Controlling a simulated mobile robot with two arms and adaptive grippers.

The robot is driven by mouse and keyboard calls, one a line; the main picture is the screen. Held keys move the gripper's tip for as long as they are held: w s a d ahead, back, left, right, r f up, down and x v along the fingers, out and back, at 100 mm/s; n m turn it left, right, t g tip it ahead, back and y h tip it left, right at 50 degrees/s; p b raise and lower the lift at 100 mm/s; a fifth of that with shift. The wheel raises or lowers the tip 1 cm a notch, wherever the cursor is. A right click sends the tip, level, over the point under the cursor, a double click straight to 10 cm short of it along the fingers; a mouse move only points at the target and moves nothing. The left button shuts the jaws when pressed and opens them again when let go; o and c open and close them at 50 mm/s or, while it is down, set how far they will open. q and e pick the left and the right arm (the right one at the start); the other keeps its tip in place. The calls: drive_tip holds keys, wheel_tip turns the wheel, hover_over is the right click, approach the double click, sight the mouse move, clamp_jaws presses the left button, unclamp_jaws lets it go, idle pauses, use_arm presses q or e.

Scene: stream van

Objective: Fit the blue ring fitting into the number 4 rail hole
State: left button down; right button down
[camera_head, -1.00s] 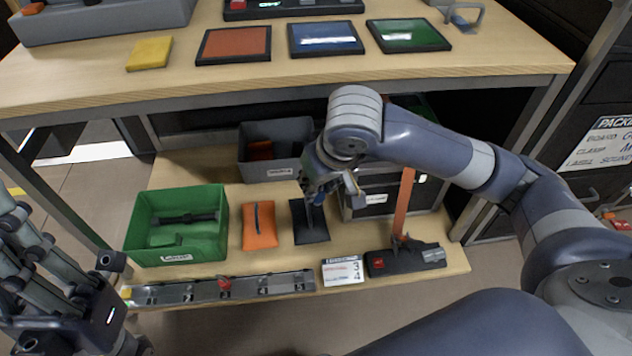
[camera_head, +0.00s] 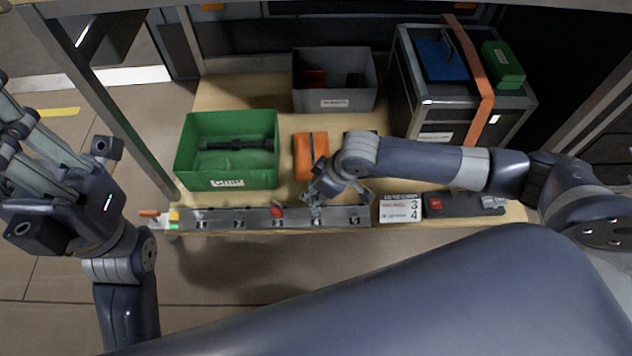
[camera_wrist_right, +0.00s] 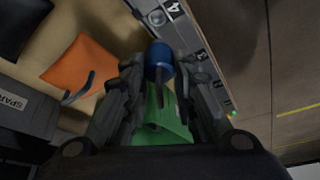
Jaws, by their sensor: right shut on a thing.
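The blue ring fitting (camera_wrist_right: 159,60) is between the fingers of my right gripper (camera_wrist_right: 160,80) in the right wrist view, its round blue end towards the rail. The grey rail (camera_head: 222,217) lies along the shelf's front edge; it also shows in the right wrist view (camera_wrist_right: 187,32), with a number 4 label (camera_wrist_right: 174,8) near the fitting. In the head view my right gripper (camera_head: 322,192) is just above and behind the rail's right half. It hides the fitting there. My left gripper (camera_head: 40,170) is at far left, away from the rail; its fingertips are unclear.
A red part (camera_head: 277,210) sits at the rail's middle. Behind are a green bin (camera_head: 228,183), an orange pouch (camera_head: 303,160) and a grey bin (camera_head: 335,97). A number card (camera_head: 400,209) and a black device (camera_head: 460,205) lie right of the rail.

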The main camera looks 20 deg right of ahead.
drive_tip(key=shift+r+p, duration=0.15)
drive_tip(key=shift+p, duration=0.35)
drive_tip(key=shift+r+p, duration=0.1)
drive_tip(key=shift+p, duration=0.35)
drive_tip(key=shift+f+b, duration=0.95)
drive_tip(key=shift+f, duration=1.65)
drive_tip(key=shift+f, duration=1.35)
drive_tip(key=c, duration=1.2)
unclamp_jaws()
drive_tip(key=v, duration=1.2)
